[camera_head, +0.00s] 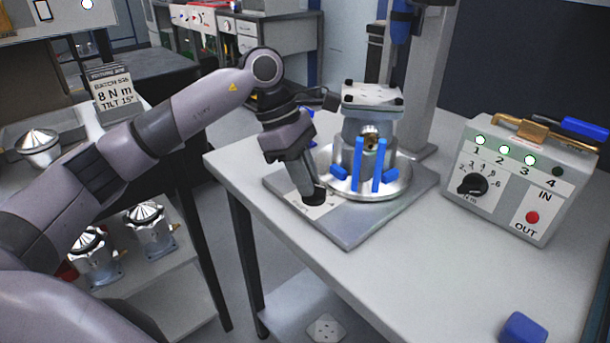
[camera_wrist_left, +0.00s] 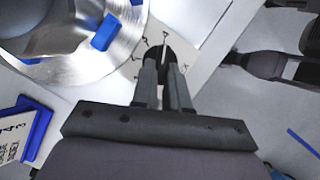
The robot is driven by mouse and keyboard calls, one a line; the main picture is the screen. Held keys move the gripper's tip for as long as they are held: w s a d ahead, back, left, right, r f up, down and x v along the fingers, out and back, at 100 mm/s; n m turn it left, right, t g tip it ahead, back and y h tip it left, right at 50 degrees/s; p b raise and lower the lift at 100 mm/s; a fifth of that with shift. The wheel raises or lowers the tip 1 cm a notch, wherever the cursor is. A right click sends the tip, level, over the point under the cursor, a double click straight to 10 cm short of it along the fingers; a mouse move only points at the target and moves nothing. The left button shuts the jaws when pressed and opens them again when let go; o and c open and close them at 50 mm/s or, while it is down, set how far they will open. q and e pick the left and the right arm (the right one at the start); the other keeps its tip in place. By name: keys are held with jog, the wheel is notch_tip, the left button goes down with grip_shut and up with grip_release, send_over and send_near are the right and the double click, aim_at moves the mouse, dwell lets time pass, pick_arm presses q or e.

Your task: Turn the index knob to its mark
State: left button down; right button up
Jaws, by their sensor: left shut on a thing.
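The index knob (camera_wrist_left: 157,55) is a black knob with a white pointer line, on a pale scale plate at the front corner of the grey fixture base (camera_head: 345,232). In the left wrist view its line points up the picture, near one of the scale's ticks; the figures are too small to read. My left gripper (camera_head: 314,194) comes down on the knob from above, and its two fingers (camera_wrist_left: 164,80) are shut on the knob. The fingers hide part of the knob and scale. My right gripper is not seen.
Beside the knob, a round metal turntable (camera_head: 398,185) carries a housing (camera_head: 368,125) with blue clamps. A control box (camera_head: 515,185) with lamps and a dial stands at right. A sign (camera_head: 112,95) reads 8 N m, TILT 15°. The bench front is mostly clear, with a blue block (camera_head: 522,328).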

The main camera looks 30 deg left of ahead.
pick_arm(q)
jog(key=shift+f, duration=0.15)
dwell(0.3)
jog(key=c, duration=1.1)
grip_release()
jog(key=shift+c, duration=0.2)
jog(key=v, duration=0.7)
jog(key=shift+s, duration=0.1)
